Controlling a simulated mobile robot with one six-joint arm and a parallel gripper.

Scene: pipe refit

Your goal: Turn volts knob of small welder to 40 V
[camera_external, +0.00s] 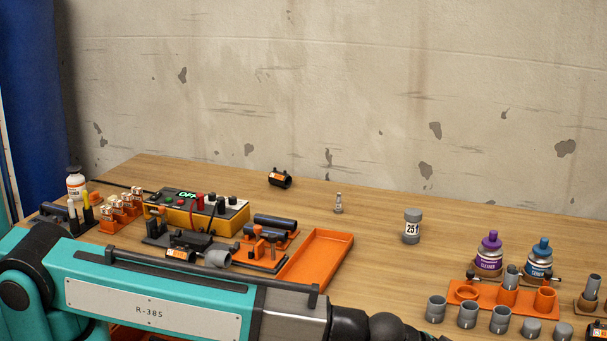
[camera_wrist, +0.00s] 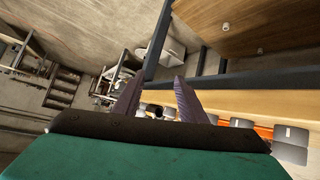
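The small welder (camera_external: 217,212) is a yellow box with a grey top at the back left of the bench. Its green display reads what looks like "OFF". Red, green and black fittings sit on its top; the volts knob and its setting are too small to make out. My gripper shows in the wrist view (camera_wrist: 158,97), with two dark fingers apart and nothing between them. In the outside view my arm crosses the front of the bench and its gripper end is out of frame. The welder does not show clearly in the wrist view.
An empty orange tray (camera_external: 318,260) and a clamp fixture (camera_external: 265,240) stand just right of the welder. Purple (camera_external: 489,256) and blue-capped bottles (camera_external: 539,259) stand at the right behind several grey fittings. A labelled grey fitting (camera_external: 412,226) stands mid-bench. The back middle is mostly clear.

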